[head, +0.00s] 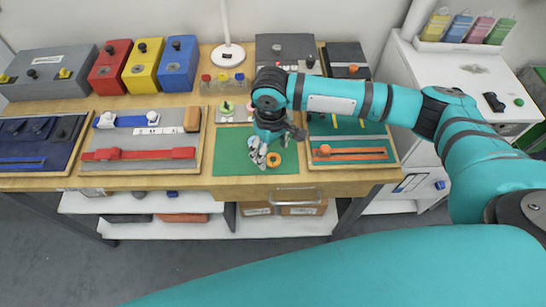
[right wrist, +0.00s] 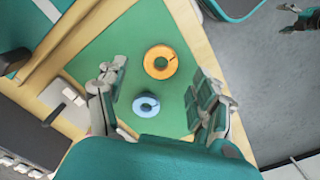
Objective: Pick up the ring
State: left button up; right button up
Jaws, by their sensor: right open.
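An orange ring (head: 273,160) lies flat on the green mat (head: 231,163) near the table's front edge. It also shows in the right wrist view (right wrist: 160,62), with a small slit on its right side. My right gripper (head: 264,156) is open and empty, pointing down above the mat. In the right wrist view its fingers (right wrist: 155,88) stand on either side of the blue ring, with the orange ring farther out. My left gripper (right wrist: 295,14) seems to show small at the right wrist view's top right corner.
Trays with red (head: 137,154) and orange (head: 350,154) sliding bars flank the mat. Small jars (head: 223,82) and coloured boxes (head: 178,63) stand behind. A lamp (head: 228,53) stands at the back. The mat around the rings is clear.

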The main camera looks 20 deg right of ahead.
jog(key=shift+f, duration=1.2)
jog(key=c, duration=0.8)
jog(key=shift+r, duration=0.1)
